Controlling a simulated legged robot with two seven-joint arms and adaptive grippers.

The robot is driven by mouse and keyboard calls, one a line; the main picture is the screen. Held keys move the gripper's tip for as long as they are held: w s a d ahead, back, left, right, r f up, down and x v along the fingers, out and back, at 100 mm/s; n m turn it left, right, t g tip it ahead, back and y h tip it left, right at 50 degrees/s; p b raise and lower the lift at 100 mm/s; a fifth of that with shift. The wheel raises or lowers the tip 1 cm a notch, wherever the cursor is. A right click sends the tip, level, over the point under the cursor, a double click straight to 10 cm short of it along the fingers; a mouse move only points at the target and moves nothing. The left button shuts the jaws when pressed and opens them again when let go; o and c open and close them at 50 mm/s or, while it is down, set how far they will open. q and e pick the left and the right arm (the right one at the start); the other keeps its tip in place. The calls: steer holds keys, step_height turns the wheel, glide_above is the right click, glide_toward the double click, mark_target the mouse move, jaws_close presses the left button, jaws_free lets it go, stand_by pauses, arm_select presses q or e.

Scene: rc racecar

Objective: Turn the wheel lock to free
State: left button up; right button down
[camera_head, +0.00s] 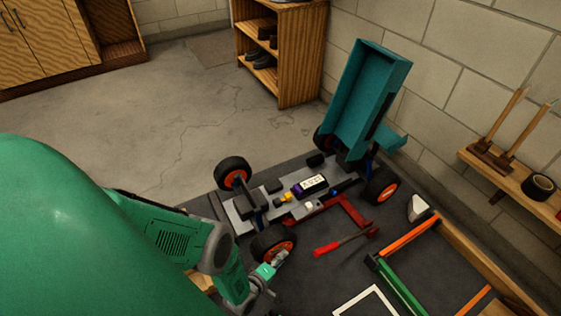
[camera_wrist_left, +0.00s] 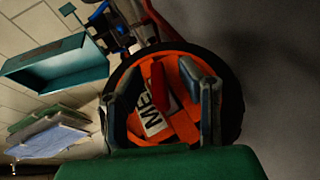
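The RC car's chassis (camera_head: 243,207) lies on the dark work surface with its teal body shell (camera_head: 362,100) tilted up at the back. The near wheel (camera_head: 268,240) has a black tyre and an orange hub. In the left wrist view the wheel (camera_wrist_left: 234,110) fills the middle, and a red wheel lock (camera_wrist_left: 158,82) stands out from its hub beside a white label with letters. My left gripper (camera_head: 276,261) is at this wheel. Its fingers are apart, one on each side of the red lock, with gaps visible. My right gripper is not in view.
A red hammer-like tool (camera_head: 340,243) lies right of the wheel. Orange and green bars (camera_head: 402,290) and a white frame (camera_head: 368,302) lie further right. A wooden shelf with a tape roll (camera_head: 539,187) is on the wall. Floor beyond the car is clear.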

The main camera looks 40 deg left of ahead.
arm_select(q)
steer(key=r, duration=0.8)
steer(key=shift+w+r, duration=0.1)
steer(key=shift+w, duration=0.15)
steer(key=shift+s+r, duration=0.2)
steer(key=shift+r, duration=0.6)
